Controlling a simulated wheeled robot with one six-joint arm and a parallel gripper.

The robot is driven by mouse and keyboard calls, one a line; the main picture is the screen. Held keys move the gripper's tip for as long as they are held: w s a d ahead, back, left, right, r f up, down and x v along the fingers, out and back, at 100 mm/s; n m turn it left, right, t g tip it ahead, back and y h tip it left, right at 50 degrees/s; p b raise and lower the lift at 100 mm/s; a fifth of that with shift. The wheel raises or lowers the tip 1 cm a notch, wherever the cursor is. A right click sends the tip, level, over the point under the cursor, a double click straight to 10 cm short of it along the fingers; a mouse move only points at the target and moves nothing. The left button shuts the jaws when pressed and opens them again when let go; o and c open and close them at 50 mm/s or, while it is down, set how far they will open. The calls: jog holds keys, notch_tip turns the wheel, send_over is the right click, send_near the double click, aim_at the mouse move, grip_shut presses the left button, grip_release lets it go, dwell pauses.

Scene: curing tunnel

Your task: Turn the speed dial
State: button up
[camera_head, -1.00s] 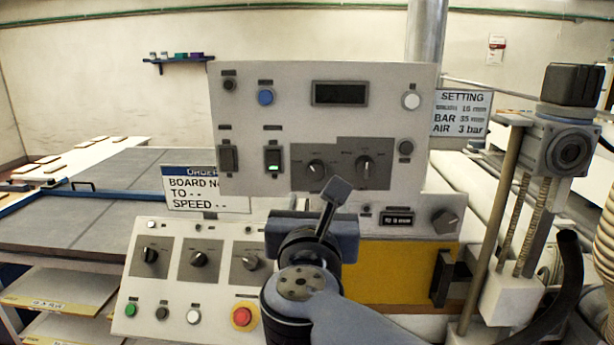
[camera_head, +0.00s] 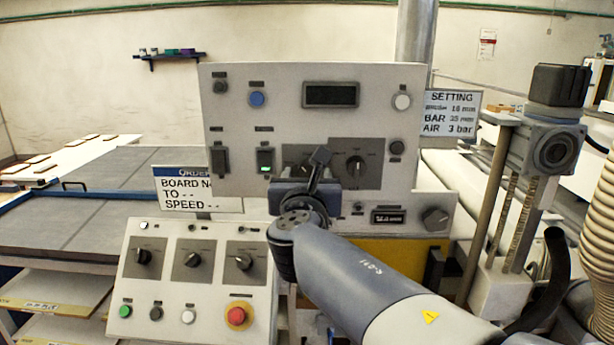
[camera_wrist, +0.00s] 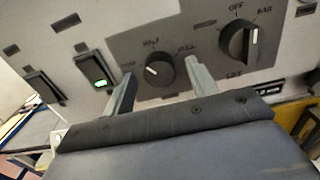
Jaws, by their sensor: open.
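A small round dial (camera_wrist: 160,70) with a white pointer line, marked with what reads as HALF and FULL, sits on a dark grey plate of the upright panel (camera_head: 240,120). In the wrist view it lies between the fingertips of my gripper (camera_wrist: 160,80). The fingers are open, one on each side of it; contact cannot be told. In the head view my gripper (camera_head: 310,175) covers most of this dial. A larger dial (camera_wrist: 238,40), marked OFF and BAR, is to its right and also shows in the head view (camera_head: 356,168). No readable label names a speed dial.
Two rocker switches, the right one (camera_wrist: 95,72) lit green, are left of the plate. A lower console (camera_head: 190,270) has several knobs and buttons, including a red button (camera_head: 237,316). A signboard reading SPEED (camera_head: 195,190) stands left. A motor column (camera_head: 550,150) is at right.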

jog(key=c, duration=1)
jog(key=shift+o, duration=0.2)
jog(key=shift+f+m+b, duration=0.1)
jog(key=shift+m+b, duration=0.2)
jog(key=shift+b, duration=0.15)
jog(key=m+b, duration=0.3)
jog(key=shift+f+m+b, duration=0.15)
jog(key=shift+m+b, duration=0.25)
jog(key=m+b, duration=0.5)
jog(key=m, duration=0.1)
jog(key=shift+a, duration=0.1)
jog(key=m+b, duration=0.5)
jog(key=shift+m, duration=0.4)
jog(key=m+b, duration=0.2)
jog(key=m, duration=0.1)
jog(key=m+b, duration=0.1)
jog(key=shift+r+m, duration=0.3)
jog(key=shift+m, duration=0.1)
